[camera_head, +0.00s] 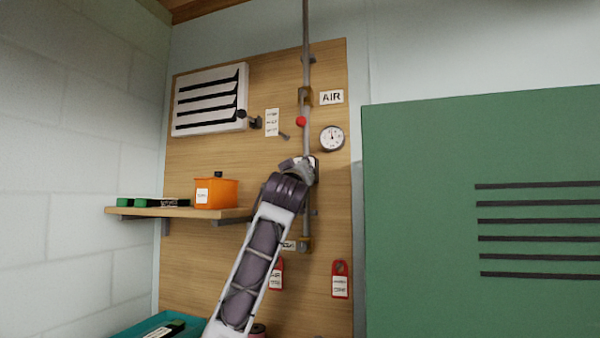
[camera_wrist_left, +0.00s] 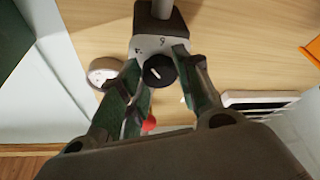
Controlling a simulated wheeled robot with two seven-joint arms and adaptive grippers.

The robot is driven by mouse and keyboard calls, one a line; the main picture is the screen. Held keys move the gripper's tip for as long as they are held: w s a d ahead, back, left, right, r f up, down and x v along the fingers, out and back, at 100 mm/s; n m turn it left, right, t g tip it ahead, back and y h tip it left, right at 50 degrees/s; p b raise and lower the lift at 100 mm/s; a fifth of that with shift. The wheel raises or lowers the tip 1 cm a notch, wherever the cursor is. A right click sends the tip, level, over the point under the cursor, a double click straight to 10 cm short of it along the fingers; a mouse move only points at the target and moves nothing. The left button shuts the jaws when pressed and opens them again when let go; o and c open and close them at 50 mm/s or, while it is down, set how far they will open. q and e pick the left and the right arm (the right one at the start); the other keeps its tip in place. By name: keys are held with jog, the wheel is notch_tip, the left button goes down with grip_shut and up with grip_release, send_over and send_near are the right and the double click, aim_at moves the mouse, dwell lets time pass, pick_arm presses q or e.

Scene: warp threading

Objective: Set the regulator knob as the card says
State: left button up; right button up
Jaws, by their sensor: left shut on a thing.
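The regulator knob (camera_wrist_left: 160,72) is black with a white pointer line and sits on a grey body with printed numbers (camera_wrist_left: 160,45). The line slants toward the upper left in the left wrist view. My left gripper (camera_wrist_left: 161,76) is shut on the knob, one finger on each side. In the head view the left gripper (camera_head: 304,165) covers the knob on the vertical pipe. A round white gauge (camera_head: 332,138) is just above right of it. A small white card (camera_head: 272,122) hangs left of the pipe; its print is too small to read. My right gripper is not in view.
An orange bin (camera_head: 216,193) stands on a wooden shelf (camera_head: 180,212) at left. A red knob (camera_head: 301,121) sits on the pipe above my gripper. Red tags (camera_head: 340,280) hang below. A green cabinet (camera_head: 420,200) fills the right side.

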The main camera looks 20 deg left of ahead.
pick_arm(q)
jog(key=shift+d+r+n+g+y, duration=0.1)
jog(key=shift+n+g+y, duration=0.35)
jog(key=shift+n, duration=0.9)
jog(key=shift+n+g+y, duration=0.15)
jog(key=shift+n+y, duration=0.5)
jog(key=shift+n, duration=0.7)
jog(key=shift+n+g+p, duration=0.3)
jog(key=shift+n+p, duration=0.05)
jog(key=shift+n, duration=0.05)
jog(key=o, duration=1)
jog(key=shift+s, duration=0.2)
jog(key=v, duration=1.1)
jog(key=shift+s+d+f, duration=0.15)
jog(key=shift+s+f, duration=0.05)
jog(key=shift+f, duration=0.1)
